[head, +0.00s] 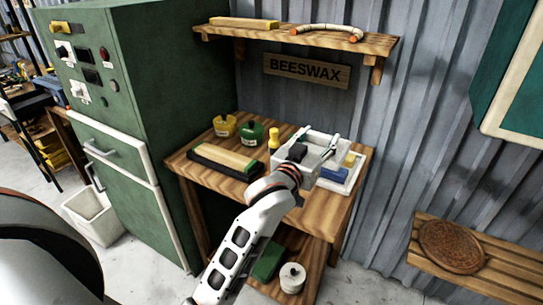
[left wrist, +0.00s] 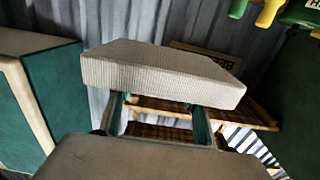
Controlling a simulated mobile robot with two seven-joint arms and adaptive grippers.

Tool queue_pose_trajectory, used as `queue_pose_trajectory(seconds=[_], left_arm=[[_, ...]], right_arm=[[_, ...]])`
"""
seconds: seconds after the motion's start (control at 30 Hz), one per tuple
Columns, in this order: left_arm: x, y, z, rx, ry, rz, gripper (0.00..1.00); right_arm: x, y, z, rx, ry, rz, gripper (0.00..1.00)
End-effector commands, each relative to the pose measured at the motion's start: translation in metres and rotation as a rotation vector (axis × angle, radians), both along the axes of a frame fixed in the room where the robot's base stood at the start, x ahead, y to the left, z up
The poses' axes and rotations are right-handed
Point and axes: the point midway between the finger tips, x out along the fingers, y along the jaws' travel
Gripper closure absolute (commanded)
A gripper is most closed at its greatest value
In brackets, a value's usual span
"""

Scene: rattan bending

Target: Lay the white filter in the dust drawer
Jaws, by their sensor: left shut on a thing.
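My left gripper (head: 315,143) is shut on the white filter (head: 318,156), above the right part of the wooden bench. In the left wrist view the filter (left wrist: 165,75) is a pale, ribbed, flat block that spans both fingers (left wrist: 158,118). A green cabinet (head: 165,90) stands left of the bench. Its front has two pale-edged drawer or door fronts with handles, the upper one (head: 110,146) above the lower one (head: 130,195). I cannot tell for sure which is the dust drawer, and no drawer inside shows. My right gripper is out of view.
The bench (head: 228,137) carries a dark tray with a wooden block (head: 228,157), yellow and green pots (head: 250,133), and a white tray (head: 345,185) with a blue block. A shelf (head: 345,45) hangs above. A pale bin (head: 92,215) stands before the cabinet.

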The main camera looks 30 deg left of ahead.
Motion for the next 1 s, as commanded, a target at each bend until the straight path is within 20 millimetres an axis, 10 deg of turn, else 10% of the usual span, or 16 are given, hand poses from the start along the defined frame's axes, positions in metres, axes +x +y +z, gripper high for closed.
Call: queue_pose_trajectory(seconds=[0.2,0.7,1.0], left_arm=[[0.013,-0.003,0.003,0.005,0.002,0.002,0.75],[0.012,-0.003,-0.114,0.005,0.005,0.002,0.75],[0.012,-0.003,-0.147,0.004,0.001,0.003,0.75]], right_arm=[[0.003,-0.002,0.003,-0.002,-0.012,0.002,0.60],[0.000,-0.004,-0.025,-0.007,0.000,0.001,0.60],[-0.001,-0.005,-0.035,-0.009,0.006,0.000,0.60]])
